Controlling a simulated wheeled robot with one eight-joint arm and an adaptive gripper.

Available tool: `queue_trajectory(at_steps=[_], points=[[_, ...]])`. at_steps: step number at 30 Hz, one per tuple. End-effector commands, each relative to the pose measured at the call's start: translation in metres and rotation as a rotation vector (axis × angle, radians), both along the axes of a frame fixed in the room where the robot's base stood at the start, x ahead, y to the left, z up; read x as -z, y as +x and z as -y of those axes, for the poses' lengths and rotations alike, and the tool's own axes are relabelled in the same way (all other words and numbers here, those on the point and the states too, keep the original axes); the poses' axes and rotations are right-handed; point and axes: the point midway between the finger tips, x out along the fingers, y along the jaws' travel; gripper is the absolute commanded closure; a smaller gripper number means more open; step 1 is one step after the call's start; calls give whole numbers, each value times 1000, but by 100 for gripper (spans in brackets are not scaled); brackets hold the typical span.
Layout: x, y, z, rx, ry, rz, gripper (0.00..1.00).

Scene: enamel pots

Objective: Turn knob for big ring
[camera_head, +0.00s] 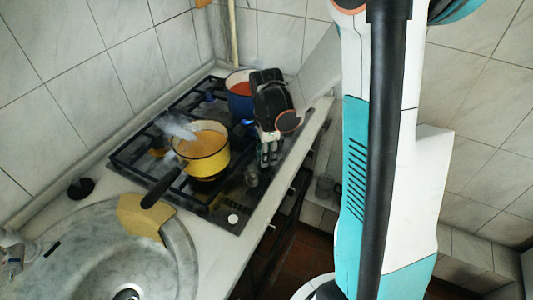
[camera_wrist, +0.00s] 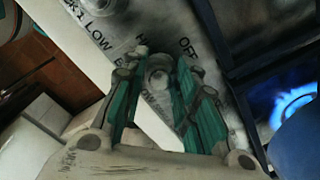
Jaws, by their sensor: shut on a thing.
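My gripper (camera_wrist: 158,66) is shut on a round grey knob (camera_wrist: 157,79) on the hob's front control strip. The knob sits between the teal-lined fingers, with printed marks including "OFF" and "LOW" around it. In the head view my gripper (camera_head: 268,160) points down at the strip, and the held knob is hard to make out there. Another knob (camera_head: 252,178) stands nearer along the strip, and a white knob (camera_head: 232,219) lies nearer still. A blue flame (camera_wrist: 292,103) burns beside the strip in the wrist view. I cannot tell which ring the held knob serves.
A yellow pot (camera_head: 204,160) with orange contents steams on the hob, its black handle (camera_head: 161,188) reaching over the near edge. A blue pot (camera_head: 238,101) with red contents stands at the back, close to my wrist. The sink (camera_head: 70,260) is at the near left.

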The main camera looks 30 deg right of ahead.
Motion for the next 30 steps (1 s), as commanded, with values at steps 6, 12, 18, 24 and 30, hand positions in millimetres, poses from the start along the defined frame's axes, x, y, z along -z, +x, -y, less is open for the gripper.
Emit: queue_trajectory(at_steps=[6,12,18,24,30], points=[[0,0,0,0,0,0,51],[0,0,0,0,0,0,51],[-3,0,0,-1,0,0,51],[-28,0,0,-1,0,0,51],[-68,0,0,-1,0,0,51]])
